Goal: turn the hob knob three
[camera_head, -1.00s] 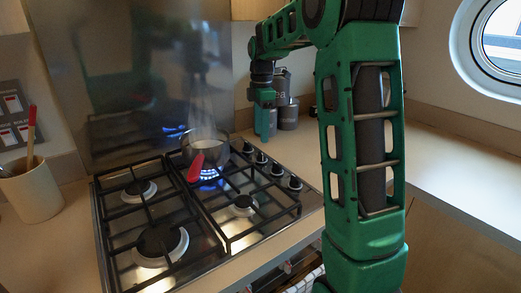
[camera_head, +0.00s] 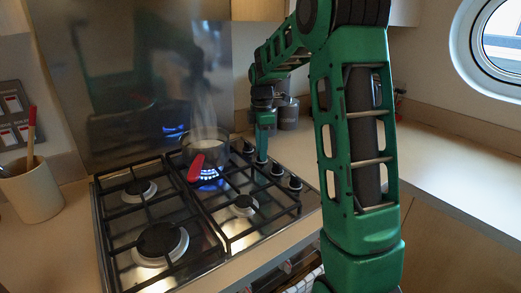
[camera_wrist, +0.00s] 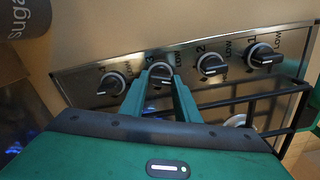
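Hob knob three (camera_wrist: 160,75) is a black knob with a pale ring on the steel hob strip, with its number 3 above it in the wrist view. My gripper (camera_wrist: 160,84) is over it, with one green finger on each side of the knob. The fingers look apart, with a gap around the knob; I cannot tell whether either touches it. In the head view my gripper (camera_head: 263,158) points down at the row of knobs and hides most of knob three. The knob's bar looks roughly crosswise in the wrist view.
Knob two (camera_wrist: 211,66) and knob one (camera_wrist: 262,56) are to the right, another knob (camera_wrist: 111,84) to the left. A steaming pan (camera_head: 206,150) with a red handle (camera_head: 196,168) stands over a lit blue flame (camera_head: 209,178). Grey canisters (camera_head: 288,113) stand behind the knobs.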

